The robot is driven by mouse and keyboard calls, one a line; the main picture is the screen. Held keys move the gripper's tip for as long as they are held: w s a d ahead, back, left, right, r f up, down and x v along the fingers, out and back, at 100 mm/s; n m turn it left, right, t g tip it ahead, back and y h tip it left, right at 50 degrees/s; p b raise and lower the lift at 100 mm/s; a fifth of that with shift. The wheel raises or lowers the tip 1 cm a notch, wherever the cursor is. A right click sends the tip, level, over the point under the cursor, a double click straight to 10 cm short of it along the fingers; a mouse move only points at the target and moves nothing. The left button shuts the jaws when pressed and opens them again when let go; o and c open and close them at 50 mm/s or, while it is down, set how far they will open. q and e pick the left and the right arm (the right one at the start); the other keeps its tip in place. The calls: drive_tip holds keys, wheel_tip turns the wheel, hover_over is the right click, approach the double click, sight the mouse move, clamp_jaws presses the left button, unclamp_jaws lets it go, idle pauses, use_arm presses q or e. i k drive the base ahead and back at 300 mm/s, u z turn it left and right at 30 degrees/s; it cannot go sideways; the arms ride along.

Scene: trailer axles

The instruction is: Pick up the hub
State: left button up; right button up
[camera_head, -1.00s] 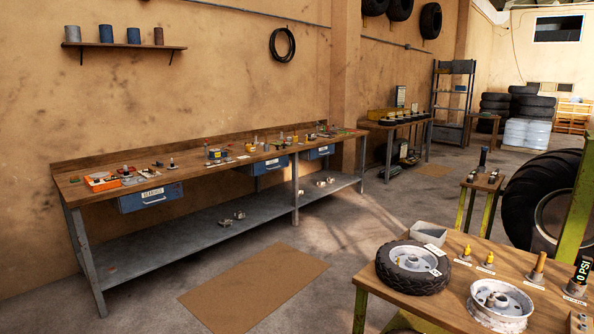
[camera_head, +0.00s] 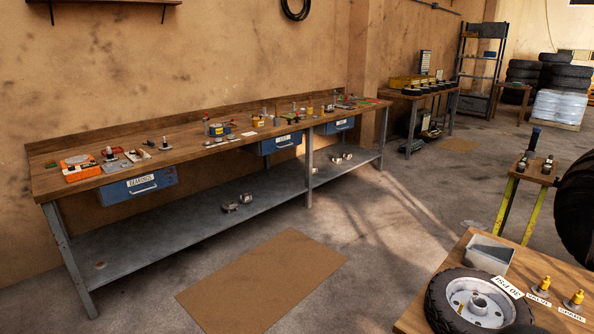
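No part can be surely told as the hub. Many small parts, including an orange tray (camera_head: 80,167) at the left end, are spread on the bench top (camera_head: 180,138). Neither of my grippers is in view.
A small wooden table (camera_head: 461,253) at the lower right carries a mounted tyre (camera_head: 443,304), a grey bin (camera_head: 488,252) and yellow-topped fittings (camera_head: 544,285). A brown mat (camera_head: 262,280) lies on the floor before the bench. Open floor (camera_head: 385,235) lies between them.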

sight(329, 108)
drive_tip(key=i, duration=4.2)
drive_tip(key=z, duration=1.3)
drive_tip(key=i, duration=4.25)
drive_tip(key=u, duration=0.05)
